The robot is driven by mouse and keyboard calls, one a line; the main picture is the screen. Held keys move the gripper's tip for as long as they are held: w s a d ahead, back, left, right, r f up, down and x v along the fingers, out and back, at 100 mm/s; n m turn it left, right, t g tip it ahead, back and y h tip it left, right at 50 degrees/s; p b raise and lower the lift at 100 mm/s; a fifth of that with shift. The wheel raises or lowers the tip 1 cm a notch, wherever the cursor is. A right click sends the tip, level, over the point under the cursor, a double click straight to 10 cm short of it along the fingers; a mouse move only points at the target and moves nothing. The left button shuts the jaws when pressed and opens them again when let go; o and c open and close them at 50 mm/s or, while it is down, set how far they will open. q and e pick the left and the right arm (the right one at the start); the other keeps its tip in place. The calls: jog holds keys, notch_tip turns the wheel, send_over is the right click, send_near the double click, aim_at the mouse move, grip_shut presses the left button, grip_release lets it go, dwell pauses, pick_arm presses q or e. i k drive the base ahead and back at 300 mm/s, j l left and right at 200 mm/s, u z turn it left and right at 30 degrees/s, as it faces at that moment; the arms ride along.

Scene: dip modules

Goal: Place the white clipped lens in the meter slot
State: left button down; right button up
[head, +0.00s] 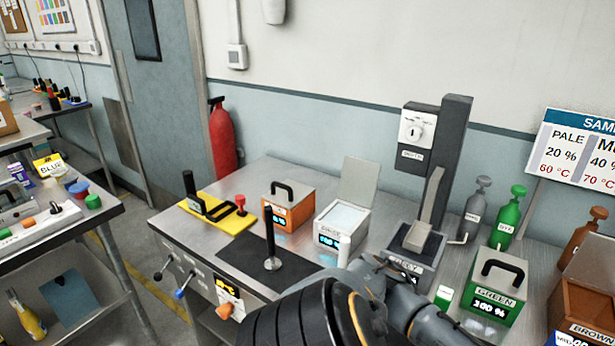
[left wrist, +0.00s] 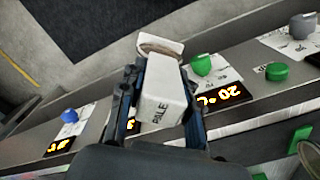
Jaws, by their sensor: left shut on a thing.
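My left gripper (left wrist: 160,90) is shut on a white block (left wrist: 164,98) with PALE printed on its side and a tan rim at its far end. The white piece also shows as a small upright tip (head: 344,250) in the head view. There my left gripper (head: 358,268) is mostly hidden by its own arm, near the bench's front edge. I cannot make out a lens in the white piece, and no slot is clearly identifiable as the meter's. My right gripper is not in view.
Open white box (head: 340,222), orange box (head: 287,205), grey box (head: 412,258) with tilted lid and green box (head: 494,292) stand on the bench. Bottles are at right.

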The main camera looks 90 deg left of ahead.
aim_at(213, 198)
jog(key=k+j+u, duration=0.15)
jog(key=k+j, duration=0.25)
jog(key=k+j+u, duration=0.15)
jog(key=k+j, duration=0.25)
jog(key=j, duration=0.2)
